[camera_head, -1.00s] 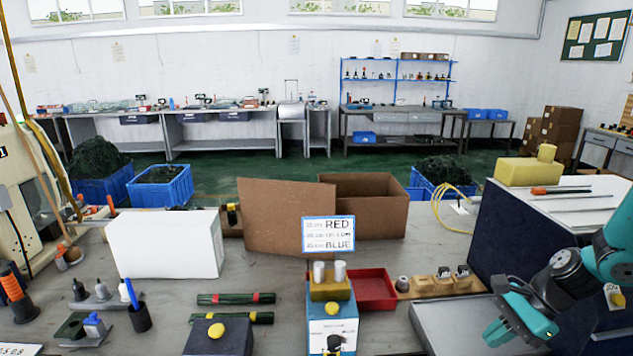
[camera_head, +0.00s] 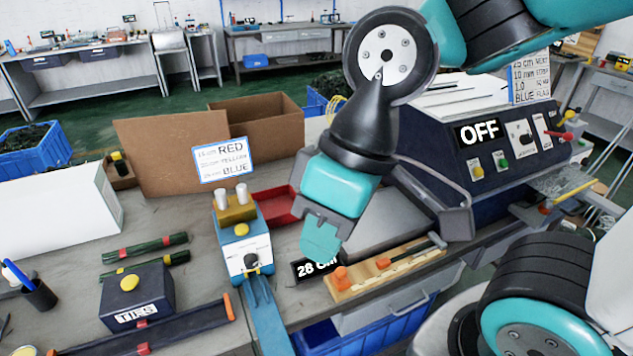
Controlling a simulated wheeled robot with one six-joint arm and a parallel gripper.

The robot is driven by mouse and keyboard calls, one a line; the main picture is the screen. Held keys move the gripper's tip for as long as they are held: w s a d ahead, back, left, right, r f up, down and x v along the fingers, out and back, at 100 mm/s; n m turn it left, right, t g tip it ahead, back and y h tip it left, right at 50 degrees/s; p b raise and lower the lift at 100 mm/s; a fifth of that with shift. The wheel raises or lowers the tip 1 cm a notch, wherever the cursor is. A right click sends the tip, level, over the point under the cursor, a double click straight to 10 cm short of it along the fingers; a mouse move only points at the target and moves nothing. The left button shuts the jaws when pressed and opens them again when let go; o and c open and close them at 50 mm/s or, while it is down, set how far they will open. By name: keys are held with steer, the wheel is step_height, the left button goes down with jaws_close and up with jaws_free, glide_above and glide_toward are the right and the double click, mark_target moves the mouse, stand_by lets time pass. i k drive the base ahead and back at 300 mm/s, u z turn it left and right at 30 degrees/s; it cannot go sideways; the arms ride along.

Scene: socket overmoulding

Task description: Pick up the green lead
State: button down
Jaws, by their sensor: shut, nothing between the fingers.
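Two dark green leads lie on the table at the left. One with red bands (camera_head: 143,248) lies behind one with yellow bands (camera_head: 146,270). Both are long, thin and roughly parallel, just behind a dark box with a yellow button (camera_head: 138,290). I cannot tell which one the task means. My teal gripper (camera_head: 320,238) is in the middle of the view, pointing down. It is shut and empty, to the right of both leads and well apart from them. It hangs near the blue device and the red tray.
A blue device (camera_head: 245,255) with two white posts stands between the leads and my gripper. A red tray (camera_head: 272,205) is behind it. A wooden rack (camera_head: 390,269) and a dark machine reading OFF (camera_head: 480,150) are at the right. A white box (camera_head: 60,215) and cardboard box (camera_head: 170,155) stand behind.

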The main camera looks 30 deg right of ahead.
mark_target(382, 263)
steer(key=z, duration=0.8)
